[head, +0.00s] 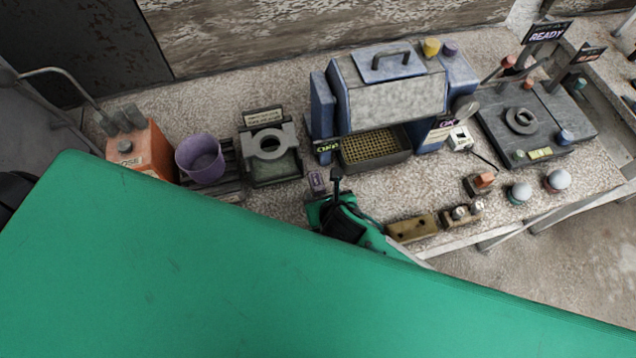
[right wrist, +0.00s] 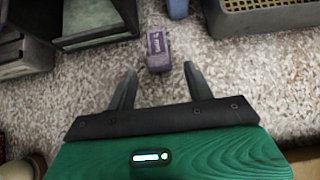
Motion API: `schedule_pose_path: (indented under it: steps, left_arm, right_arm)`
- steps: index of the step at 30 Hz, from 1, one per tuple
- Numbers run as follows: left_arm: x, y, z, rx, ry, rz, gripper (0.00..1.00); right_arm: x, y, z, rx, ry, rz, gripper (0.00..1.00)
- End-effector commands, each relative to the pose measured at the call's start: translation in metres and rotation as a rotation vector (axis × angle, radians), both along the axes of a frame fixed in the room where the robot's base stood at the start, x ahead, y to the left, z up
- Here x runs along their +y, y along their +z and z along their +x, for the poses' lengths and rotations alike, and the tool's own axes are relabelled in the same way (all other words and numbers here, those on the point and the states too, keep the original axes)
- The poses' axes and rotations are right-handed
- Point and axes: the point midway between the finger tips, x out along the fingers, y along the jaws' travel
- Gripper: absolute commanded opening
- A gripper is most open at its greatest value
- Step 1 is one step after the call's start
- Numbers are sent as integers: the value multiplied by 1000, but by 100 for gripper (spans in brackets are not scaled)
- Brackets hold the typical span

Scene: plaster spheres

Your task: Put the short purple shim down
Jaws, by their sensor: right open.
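The short purple shim (head: 316,182) stands on the speckled bench, in front of the grey ring block and the blue machine. In the right wrist view the shim (right wrist: 158,52) shows a pale mark on its face and sits just beyond the fingertips. My right gripper (right wrist: 160,70) is open, its two dark fingers apart, with nothing held between them. In the head view my right gripper (head: 326,192) is low over the bench at the shim's near side; its wrist hides part of the bench. My left gripper is not in view.
A blue machine (head: 390,95) with a mesh tray (head: 375,150) stands behind. A grey ring block (head: 269,145), a purple cup (head: 200,158) and an orange box (head: 140,150) are to the left. A wooden block (head: 412,229) and pale spheres (head: 559,180) lie right, near the bench edge.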

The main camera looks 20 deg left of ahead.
Motion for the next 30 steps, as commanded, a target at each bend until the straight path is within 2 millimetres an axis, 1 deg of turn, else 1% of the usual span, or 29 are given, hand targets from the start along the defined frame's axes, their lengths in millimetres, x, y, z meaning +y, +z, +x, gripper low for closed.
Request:
schedule_pose_path:
  steps: [1,6,11,16,17,18,20,21,24,25,26,30]
  left_arm:
    - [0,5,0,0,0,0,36]
    - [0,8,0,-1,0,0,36]
    - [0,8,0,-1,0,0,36]
    - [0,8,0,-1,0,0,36]
    - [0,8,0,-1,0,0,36]
    - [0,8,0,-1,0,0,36]
    - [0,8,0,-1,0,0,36]
    - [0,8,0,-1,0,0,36]
    - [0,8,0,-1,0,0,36]
    - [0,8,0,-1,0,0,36]
    - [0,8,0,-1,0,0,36]
    - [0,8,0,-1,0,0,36]
  right_arm:
    - [2,-4,1,3,-1,-1,53]
    - [9,-18,12,2,0,-1,53]
    - [12,-23,15,1,1,-1,53]
    - [11,-23,15,0,1,0,53]
    - [11,-23,15,0,1,0,51]
    - [11,-23,15,0,1,0,43]
    - [11,-23,15,0,1,0,31]
    - [11,-23,15,0,1,0,23]
    - [11,-23,15,0,1,0,5]
    - [11,-23,15,0,1,0,5]
    - [11,-23,15,0,1,0,2]
    - [11,-23,15,0,1,0,2]
